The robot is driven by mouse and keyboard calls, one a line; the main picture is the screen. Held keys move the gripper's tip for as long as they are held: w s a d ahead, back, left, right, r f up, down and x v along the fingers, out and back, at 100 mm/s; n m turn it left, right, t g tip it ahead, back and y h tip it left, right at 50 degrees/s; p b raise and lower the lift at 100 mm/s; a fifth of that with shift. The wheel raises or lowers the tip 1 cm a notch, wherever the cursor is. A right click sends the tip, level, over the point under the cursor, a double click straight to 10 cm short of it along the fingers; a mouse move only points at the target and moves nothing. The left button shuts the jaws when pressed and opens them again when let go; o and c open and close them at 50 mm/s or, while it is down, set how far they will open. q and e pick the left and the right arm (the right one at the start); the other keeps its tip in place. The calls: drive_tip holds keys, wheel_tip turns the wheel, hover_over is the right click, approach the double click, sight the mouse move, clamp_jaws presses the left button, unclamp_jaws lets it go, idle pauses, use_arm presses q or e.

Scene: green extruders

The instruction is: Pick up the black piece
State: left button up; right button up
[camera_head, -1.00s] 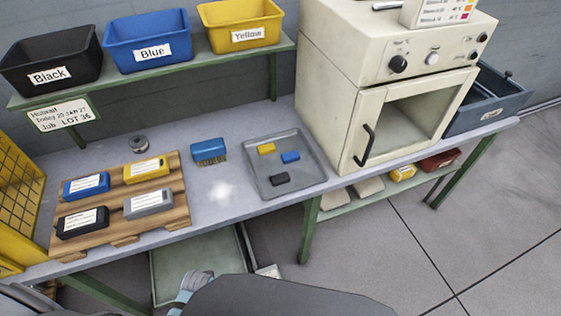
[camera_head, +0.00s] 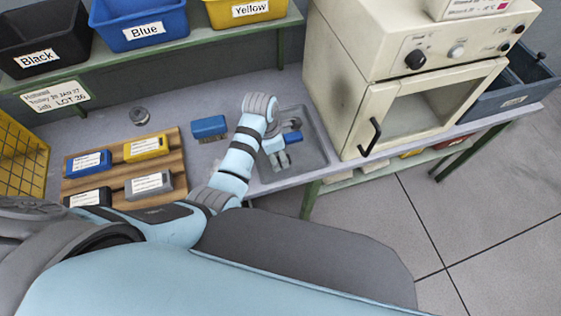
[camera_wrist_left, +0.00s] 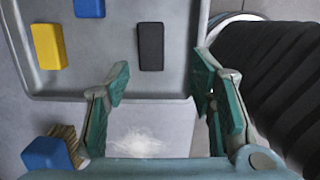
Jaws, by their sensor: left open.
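The black piece (camera_wrist_left: 151,46) lies flat in the grey tray (camera_wrist_left: 110,97), as the left wrist view shows. In the head view my left arm and gripper hide it. My left gripper (camera_wrist_left: 160,82) is open and empty. Its two green fingers stand apart, with the black piece just beyond the gap between the fingertips. In the head view my left gripper (camera_head: 281,155) is above the tray (camera_head: 316,153). My right gripper is not in view.
In the tray are a yellow piece (camera_wrist_left: 48,46) and a blue piece (camera_wrist_left: 89,8). A blue brush (camera_head: 209,127) lies left of the tray. A wooden board (camera_head: 122,172) with labelled blocks lies further left. A cream oven (camera_head: 400,90) stands right. Labelled bins, including Black (camera_head: 40,40), line the shelf.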

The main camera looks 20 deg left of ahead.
use_arm(q)
drive_tip(key=f, duration=0.1)
drive_tip(key=w+f+b, duration=0.1)
drive_tip(key=f, duration=0.1)
drive_tip(key=w+f, duration=0.1)
drive_tip(key=f, duration=0.1)
drive_tip(key=shift+d+f+b, duration=0.15)
drive_tip(key=shift+d+b, duration=0.15)
drive_tip(key=shift+f, duration=0.3)
drive_tip(key=shift+s+r, duration=0.1)
drive_tip(key=shift+r, duration=0.1)
drive_tip(key=shift+s, duration=0.1)
drive_tip(key=shift+c, duration=1.3)
clamp_jaws()
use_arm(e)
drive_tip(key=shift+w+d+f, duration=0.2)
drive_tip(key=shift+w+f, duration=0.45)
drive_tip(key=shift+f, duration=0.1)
